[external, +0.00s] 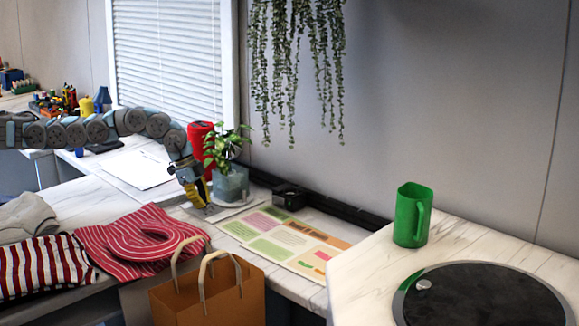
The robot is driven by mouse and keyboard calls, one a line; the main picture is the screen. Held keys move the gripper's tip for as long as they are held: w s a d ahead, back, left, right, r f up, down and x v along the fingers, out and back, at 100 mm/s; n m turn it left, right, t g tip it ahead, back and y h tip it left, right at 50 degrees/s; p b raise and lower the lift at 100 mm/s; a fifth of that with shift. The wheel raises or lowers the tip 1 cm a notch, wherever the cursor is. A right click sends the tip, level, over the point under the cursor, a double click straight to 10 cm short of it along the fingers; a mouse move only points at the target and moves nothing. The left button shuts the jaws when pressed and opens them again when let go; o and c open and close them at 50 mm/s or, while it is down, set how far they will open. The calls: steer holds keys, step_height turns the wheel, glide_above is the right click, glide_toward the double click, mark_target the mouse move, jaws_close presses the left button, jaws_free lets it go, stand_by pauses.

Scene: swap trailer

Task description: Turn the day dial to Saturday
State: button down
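My gripper (202,203), with yellow fingers, points down just above the white desk, left of a potted plant. A flat grey piece (222,209) lies under and beside the fingertips. I cannot tell whether it is the day dial or whether the fingers touch it. The gap between the fingers is too small to make out. No day names are readable. A small black box (289,196) sits on the desk by the wall, right of the plant.
The potted plant (230,183) and a red cylinder (201,135) stand close to my gripper. Coloured printed sheets (285,238) lie to the right. Folded striped clothes (130,240) and a paper bag (215,300) are in front. A green mug (411,215) and round black plate (490,300) are right.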

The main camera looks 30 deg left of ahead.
steer(key=shift+f+m+b, duration=0.4)
steer(key=shift+m+b, duration=0.1)
steer(key=shift+b, duration=0.45)
steer(key=shift+w+r+m+g+b, duration=0.1)
steer(key=shift+m+g+b, duration=0.35)
steer(key=shift+b, duration=0.7)
steer(key=shift+r+m+b, duration=0.2)
steer(key=shift+m+b, duration=0.25)
steer(key=shift+b, duration=0.2)
steer(key=c, duration=1.2)
jaws_free()
steer(key=shift+o, duration=0.2)
steer(key=shift+r, duration=0.1)
